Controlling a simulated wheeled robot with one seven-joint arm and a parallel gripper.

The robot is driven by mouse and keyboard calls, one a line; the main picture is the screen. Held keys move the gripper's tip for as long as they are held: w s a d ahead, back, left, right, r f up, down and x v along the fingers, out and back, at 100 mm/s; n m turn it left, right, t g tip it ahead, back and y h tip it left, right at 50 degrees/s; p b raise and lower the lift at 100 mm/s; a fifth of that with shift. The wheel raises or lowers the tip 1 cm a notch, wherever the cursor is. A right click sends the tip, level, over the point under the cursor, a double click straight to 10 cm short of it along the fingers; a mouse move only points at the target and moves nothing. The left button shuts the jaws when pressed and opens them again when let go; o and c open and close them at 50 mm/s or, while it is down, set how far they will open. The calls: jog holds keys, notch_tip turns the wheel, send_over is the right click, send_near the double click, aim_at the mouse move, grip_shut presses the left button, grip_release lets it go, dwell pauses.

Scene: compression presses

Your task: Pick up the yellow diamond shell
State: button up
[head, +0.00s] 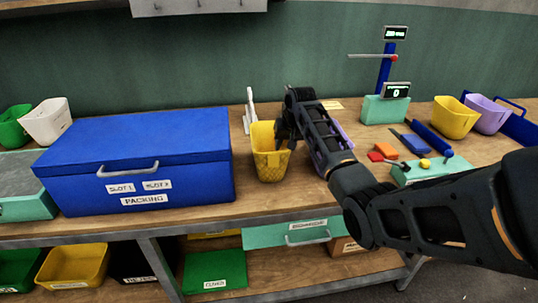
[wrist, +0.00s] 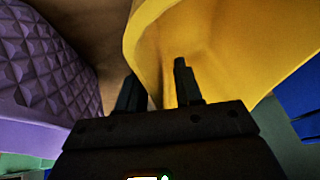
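The yellow diamond shell (head: 270,163), an open-topped cup with a diamond pattern, stands upright on the workbench right of the blue box. My gripper (head: 284,138) is at its upper right rim, pointing down. In the wrist view the yellow shell (wrist: 225,50) fills the upper right. My gripper (wrist: 158,90) has its two fingers apart, one on each side of the shell's wall. A gap shows between the left finger and the wall, so it does not look clamped. My arm hides part of the shell's right side in the head view.
A purple diamond shell (head: 341,134) stands close on the right, partly behind my arm; it also shows in the wrist view (wrist: 45,70). A blue packing box (head: 135,165) is on the left. Another yellow cup (head: 455,118) stands far right. A white upright stand (head: 250,110) is behind.

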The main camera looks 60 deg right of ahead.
grip_shut()
jog(key=shift+r, duration=0.1)
dwell(0.5)
